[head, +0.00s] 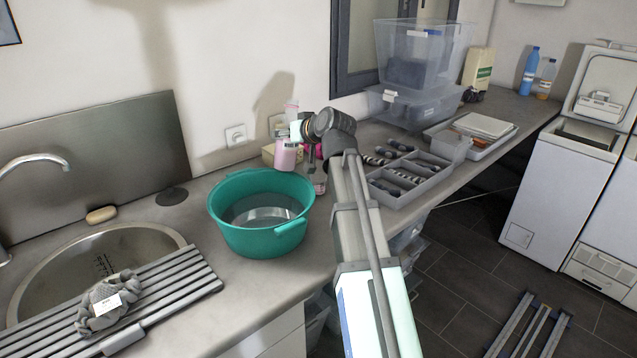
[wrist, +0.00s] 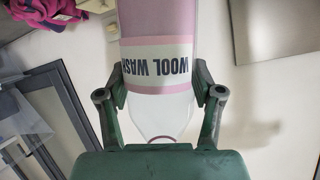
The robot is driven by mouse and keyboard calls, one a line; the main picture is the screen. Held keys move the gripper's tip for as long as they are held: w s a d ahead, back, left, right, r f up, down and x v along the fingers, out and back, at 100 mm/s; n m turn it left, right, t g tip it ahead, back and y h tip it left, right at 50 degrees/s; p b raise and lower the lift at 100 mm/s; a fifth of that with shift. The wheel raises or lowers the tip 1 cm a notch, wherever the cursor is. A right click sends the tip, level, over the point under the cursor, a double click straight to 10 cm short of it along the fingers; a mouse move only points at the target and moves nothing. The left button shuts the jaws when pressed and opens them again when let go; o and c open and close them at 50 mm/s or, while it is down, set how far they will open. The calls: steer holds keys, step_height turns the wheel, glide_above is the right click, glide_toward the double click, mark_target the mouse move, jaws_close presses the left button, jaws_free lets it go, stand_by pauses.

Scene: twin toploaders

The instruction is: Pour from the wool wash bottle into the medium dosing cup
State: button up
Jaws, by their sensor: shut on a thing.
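The wool wash bottle (head: 286,156) is pink with a pale label and a clear upper part, beside the wall behind the teal tub. In the wrist view the bottle (wrist: 158,25) fills the top middle; its "WOOL WASH" label appears upside down there, but the head view shows the bottle roughly upright. My gripper (head: 299,131) is shut on it, with one finger on each side of the label in the wrist view (wrist: 161,82). I cannot tell whether its base touches the counter. I cannot make out the medium dosing cup; my arm hides part of the counter.
A teal tub (head: 228,225) stands in front of the bottle. A small bottle (head: 320,184) is below my wrist. A grey divided tray (head: 397,202) and clear bins (head: 420,60) are to the right. A sink (head: 45,270) is at left; bare counter lies beside the tub.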

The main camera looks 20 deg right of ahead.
mark_target(289, 115)
steer(key=shift+r+n+h, duration=0.4)
steer(key=shift+n+h, duration=0.2)
steer(key=shift+n, duration=0.1)
steer(key=shift+r, duration=0.1)
steer(key=shift+r+p, duration=1.35)
steer(key=shift+r, duration=1.05)
steer(key=shift+a, duration=0.1)
